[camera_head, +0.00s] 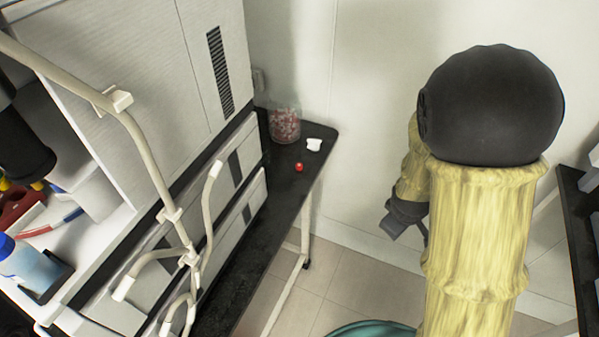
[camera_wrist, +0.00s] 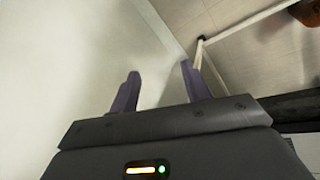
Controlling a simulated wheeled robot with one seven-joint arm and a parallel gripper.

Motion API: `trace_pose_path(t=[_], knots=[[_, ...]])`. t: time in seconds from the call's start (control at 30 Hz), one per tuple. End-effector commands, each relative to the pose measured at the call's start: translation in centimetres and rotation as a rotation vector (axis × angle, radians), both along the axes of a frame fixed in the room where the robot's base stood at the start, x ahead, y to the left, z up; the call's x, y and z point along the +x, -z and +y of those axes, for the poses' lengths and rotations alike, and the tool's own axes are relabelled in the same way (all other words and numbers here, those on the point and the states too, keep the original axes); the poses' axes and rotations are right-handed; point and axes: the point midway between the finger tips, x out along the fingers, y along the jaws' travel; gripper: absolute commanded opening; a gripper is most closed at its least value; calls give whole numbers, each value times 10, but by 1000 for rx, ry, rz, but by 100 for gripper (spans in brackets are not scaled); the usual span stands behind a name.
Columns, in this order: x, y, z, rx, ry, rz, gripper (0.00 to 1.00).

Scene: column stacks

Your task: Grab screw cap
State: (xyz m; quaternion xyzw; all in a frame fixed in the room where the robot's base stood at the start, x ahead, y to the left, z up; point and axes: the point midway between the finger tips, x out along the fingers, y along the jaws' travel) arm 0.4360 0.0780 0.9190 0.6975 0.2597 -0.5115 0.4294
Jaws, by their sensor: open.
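A small red round thing (camera_head: 299,167), which looks like the screw cap, lies on the black table top (camera_head: 287,195) near its right edge. It is too small to be sure of its shape. My gripper (camera_head: 408,237) hangs to the right of the table, well apart from the red thing, and points down. In the wrist view its two fingers (camera_wrist: 160,72) are apart with nothing between them.
A clear jar (camera_head: 284,125) of red and white pieces and a white object (camera_head: 314,144) stand close to the red thing. A large white machine (camera_head: 215,60) borders the table on the left, with pale pipes (camera_head: 150,150) in front. Open floor (camera_head: 345,280) lies right of the table.

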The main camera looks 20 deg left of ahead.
Motion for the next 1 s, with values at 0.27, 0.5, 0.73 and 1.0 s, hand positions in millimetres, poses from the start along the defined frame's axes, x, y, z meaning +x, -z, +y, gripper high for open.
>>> trace_pose_path(t=[0.27,0.5,0.73,1.0], knots=[[34,62,54,-317,-547,-109,47],[58,86,118,-659,-1034,-253,47],[61,88,206,-1055,-1484,-447,47],[42,72,285,-1399,-1772,-635,47]])
